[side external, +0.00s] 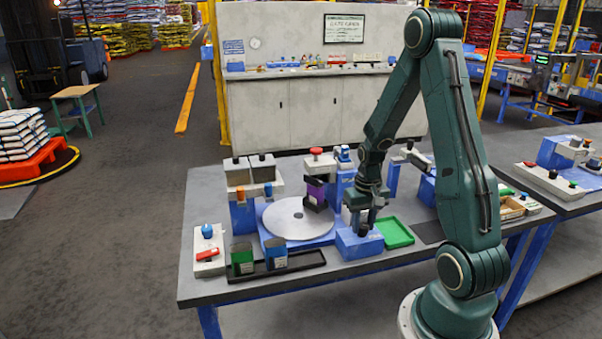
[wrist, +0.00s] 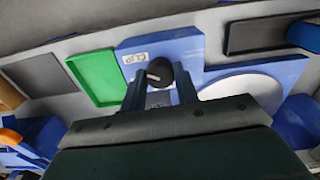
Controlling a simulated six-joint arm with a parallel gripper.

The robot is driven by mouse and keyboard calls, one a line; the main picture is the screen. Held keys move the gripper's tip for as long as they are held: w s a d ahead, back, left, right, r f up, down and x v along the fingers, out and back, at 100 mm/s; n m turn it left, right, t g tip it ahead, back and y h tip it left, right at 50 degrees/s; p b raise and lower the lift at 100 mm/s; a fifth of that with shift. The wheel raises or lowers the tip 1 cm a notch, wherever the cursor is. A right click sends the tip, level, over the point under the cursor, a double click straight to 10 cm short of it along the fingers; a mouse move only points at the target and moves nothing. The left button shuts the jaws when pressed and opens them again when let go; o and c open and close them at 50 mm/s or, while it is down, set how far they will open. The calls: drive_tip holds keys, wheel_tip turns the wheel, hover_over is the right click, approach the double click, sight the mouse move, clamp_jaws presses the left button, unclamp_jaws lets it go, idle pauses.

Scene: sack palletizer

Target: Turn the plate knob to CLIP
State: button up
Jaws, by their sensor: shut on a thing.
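The black plate knob (wrist: 158,72) stands on a blue plate (wrist: 190,46) in the wrist view, with a short pale mark on its face toward the left. A white CLIP label (wrist: 135,58) is on the plate, left of the knob. My gripper (wrist: 160,84) has a finger on either side of the knob and is shut on it. Another grey label (wrist: 158,99) shows partly between the fingers. In the side view my gripper (side external: 363,226) points down over the blue plate (side external: 357,245) near the table's front edge, and hides most of the knob.
A green tray (side external: 395,232) lies just right of the plate. A black tray (side external: 295,262) with green and blue cups is at the front left.

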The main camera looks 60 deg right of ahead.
sight(363, 225)
drive_tip(key=o, duration=1)
drive_tip(key=shift+c, duration=0.2)
drive_tip(key=shift+r, duration=0.1)
wheel_tip(363, 225, up, 14)
idle(0.5)
